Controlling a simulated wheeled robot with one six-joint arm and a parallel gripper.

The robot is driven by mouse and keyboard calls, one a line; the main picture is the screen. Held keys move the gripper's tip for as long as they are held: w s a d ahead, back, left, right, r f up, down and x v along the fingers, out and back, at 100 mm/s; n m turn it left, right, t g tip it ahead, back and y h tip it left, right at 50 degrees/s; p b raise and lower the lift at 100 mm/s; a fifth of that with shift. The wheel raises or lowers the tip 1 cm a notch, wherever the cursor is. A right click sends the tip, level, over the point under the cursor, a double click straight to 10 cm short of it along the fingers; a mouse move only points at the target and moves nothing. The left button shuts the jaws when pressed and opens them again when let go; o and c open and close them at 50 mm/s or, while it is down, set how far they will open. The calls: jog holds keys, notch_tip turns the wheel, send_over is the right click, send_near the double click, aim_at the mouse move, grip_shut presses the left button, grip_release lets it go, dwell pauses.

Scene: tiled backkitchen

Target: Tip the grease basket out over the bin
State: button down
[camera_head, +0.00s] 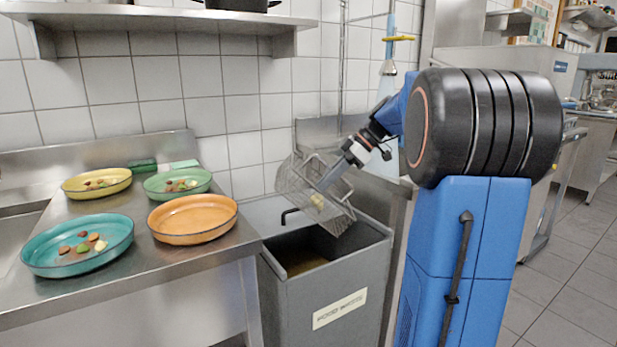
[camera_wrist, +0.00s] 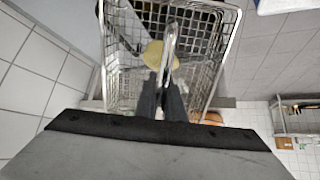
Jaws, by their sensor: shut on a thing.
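The wire grease basket (camera_head: 296,182) hangs in the air, strongly tilted, above the open grey bin (camera_head: 340,292). My gripper (camera_head: 326,184) is shut on the basket's handle. In the wrist view my gripper (camera_wrist: 167,84) points at the basket (camera_wrist: 228,62), whose wire mesh fills the upper middle. The metal handle (camera_wrist: 170,42) runs down to between the fingers. One pale yellow lump (camera_wrist: 153,54) shows at the basket; it also shows in the head view (camera_head: 317,201). The bin has a food waste label, and its inside is dark and only partly visible.
A steel counter (camera_head: 190,262) left of the bin bears a teal plate (camera_head: 52,262), a yellow plate (camera_head: 75,193), a green plate (camera_head: 160,194) with scraps, and an empty-looking orange plate (camera_head: 193,218). A tiled wall and a shelf (camera_head: 165,20) stand behind.

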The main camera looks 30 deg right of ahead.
jog(key=shift+a+f+g+h, duration=0.1)
jog(key=shift+f+g+h, duration=0.35)
jog(key=shift+h, duration=0.25)
jog(key=shift+w+a+f+g+h, duration=0.1)
jog(key=shift+f+g+h, duration=0.1)
jog(key=shift+f+h, duration=0.2)
jog(key=shift+a+f+g+h, duration=0.1)
jog(key=shift+f+g+h, duration=0.05)
jog(key=shift+f+h, duration=0.25)
jog(key=shift+f+g+h, duration=0.3)
jog(key=shift+f+h, duration=0.4)
jog(key=shift+w+a+f+g+h, duration=0.1)
jog(key=shift+a+f+g+h, duration=0.15)
jog(key=shift+f+h, duration=0.3)
jog(key=shift+f+g+h, duration=0.55)
jog(key=shift+f+h, duration=0.4)
jog(key=shift+f, duration=0.15)
